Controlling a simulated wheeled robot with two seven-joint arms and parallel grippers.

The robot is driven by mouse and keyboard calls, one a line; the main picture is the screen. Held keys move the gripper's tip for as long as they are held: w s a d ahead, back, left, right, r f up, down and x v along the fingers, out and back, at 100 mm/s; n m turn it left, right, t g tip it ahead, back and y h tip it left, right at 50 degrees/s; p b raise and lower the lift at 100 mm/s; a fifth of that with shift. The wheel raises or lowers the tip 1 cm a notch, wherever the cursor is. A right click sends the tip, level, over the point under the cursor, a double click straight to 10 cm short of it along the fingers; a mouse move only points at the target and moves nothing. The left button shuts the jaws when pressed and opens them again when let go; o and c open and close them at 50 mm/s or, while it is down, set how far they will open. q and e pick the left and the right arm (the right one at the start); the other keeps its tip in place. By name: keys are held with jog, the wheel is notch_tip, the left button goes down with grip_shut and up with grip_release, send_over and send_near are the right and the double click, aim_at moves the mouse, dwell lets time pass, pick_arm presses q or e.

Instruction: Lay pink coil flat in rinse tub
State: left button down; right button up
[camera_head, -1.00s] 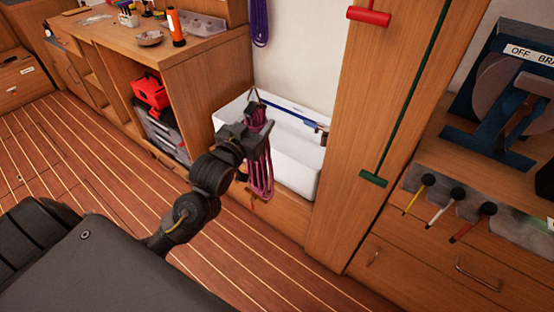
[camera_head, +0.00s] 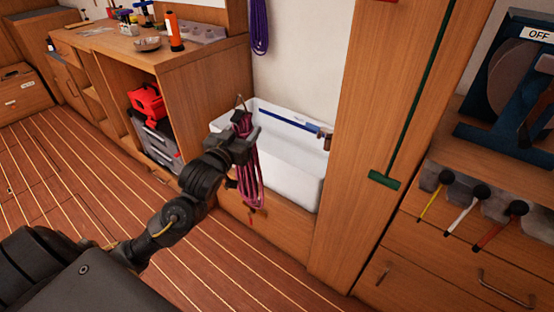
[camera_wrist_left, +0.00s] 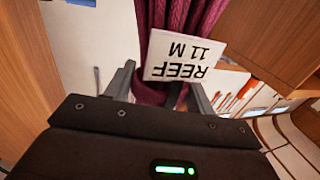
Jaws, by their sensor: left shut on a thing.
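The pink coil (camera_head: 251,181) hangs as a long bundle from my left gripper (camera_head: 246,136), in front of the left part of the rinse tub. The gripper is shut on it near its top. In the left wrist view the coil (camera_wrist_left: 182,20) shows dark pink between the fingers, with a white label reading "REEF 11 M" (camera_wrist_left: 184,56) on it. The rinse tub (camera_head: 296,185) is a white open box between the wooden bench and a wooden post. The coil's lower end hangs outside the tub's front wall, as seen from the head. My right gripper is not in view.
A blue bar (camera_head: 285,118) lies along the tub's back, with a brown fitting (camera_head: 325,139) at its right end. A purple coil (camera_head: 260,27) hangs on the wall. A wooden post (camera_head: 370,120) with a green-handled tool (camera_head: 385,181) bounds the right side.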

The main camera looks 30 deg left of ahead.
pick_arm(q)
jog(key=s+d+f+h, duration=0.1)
jog(key=s+d+f, duration=0.1)
jog(key=d, duration=0.5)
jog(key=s+d+f+m+h, duration=0.1)
jog(key=s+d+f, duration=0.2)
jog(key=d, duration=0.5)
jog(key=shift+s, duration=0.7)
